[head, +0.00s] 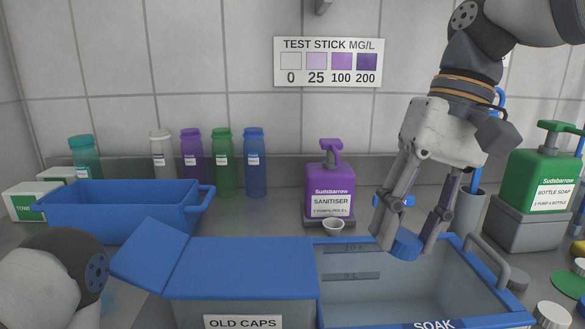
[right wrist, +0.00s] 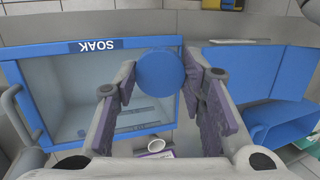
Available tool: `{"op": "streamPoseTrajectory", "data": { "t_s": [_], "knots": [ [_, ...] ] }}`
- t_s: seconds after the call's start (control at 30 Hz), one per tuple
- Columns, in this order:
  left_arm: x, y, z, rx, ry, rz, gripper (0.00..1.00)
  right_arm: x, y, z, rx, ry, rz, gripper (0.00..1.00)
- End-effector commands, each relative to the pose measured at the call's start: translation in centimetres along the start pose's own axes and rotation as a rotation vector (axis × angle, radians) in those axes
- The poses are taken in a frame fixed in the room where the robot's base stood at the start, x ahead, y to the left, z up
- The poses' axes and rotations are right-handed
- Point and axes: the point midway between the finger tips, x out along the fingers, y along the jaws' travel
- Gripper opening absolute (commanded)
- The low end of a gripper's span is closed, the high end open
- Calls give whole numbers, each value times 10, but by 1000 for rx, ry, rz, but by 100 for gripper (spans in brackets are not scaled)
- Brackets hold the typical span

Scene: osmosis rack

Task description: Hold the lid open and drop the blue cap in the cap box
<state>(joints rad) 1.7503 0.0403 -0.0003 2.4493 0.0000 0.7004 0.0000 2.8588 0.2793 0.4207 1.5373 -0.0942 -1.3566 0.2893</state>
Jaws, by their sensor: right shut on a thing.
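The blue cap (head: 407,245) is between the fingers of my right gripper (head: 408,238), above the soak tub. It shows as a round disc in the right wrist view (right wrist: 161,74). My right gripper is shut on it. The cap box (head: 240,321), labelled OLD CAPS, is at the front, left of the tub. Its blue lid (head: 240,268) lies across the top, with a tilted blue panel (head: 150,255) at its left edge. The box's inside is hidden. Part of my left arm shows at lower left, but its gripper does not.
The grey soak tub (head: 488,290) with a blue rim is right of the cap box. A blue bin (head: 120,215) stands behind the box at left. A purple sanitiser pump (head: 330,180), a small white cup (head: 333,231) and several coloured bottles (head: 223,165) stand along the wall.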

Motion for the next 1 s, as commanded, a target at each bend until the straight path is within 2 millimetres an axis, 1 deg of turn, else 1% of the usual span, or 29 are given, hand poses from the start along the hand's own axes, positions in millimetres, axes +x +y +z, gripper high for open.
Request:
{"op": "streamPoseTrajectory", "data": {
  "t_s": [0.07,0.17,0.27,0.5,0.6,0.77,1.0],
  "knots": [
    [0,0,1,0,-1,0,40,-5,-2,1,-4,1,-7,29],
    [0,0,1,0,-2,0,40,-5,-2,1,-5,-1,-9,29],
    [0,0,1,0,-2,0,40,3,-2,-4,-5,-4,-9,29],
    [0,0,1,1,-2,0,40,33,-4,-23,-5,-3,-9,29],
    [0,0,1,0,-2,0,40,41,-4,-29,-5,-2,-8,29],
    [0,0,1,0,-1,0,40,49,-5,-34,-6,0,-9,29],
    [0,0,0,1,-1,0,40,50,-5,-35,-6,0,-9,29]
  ]
}}
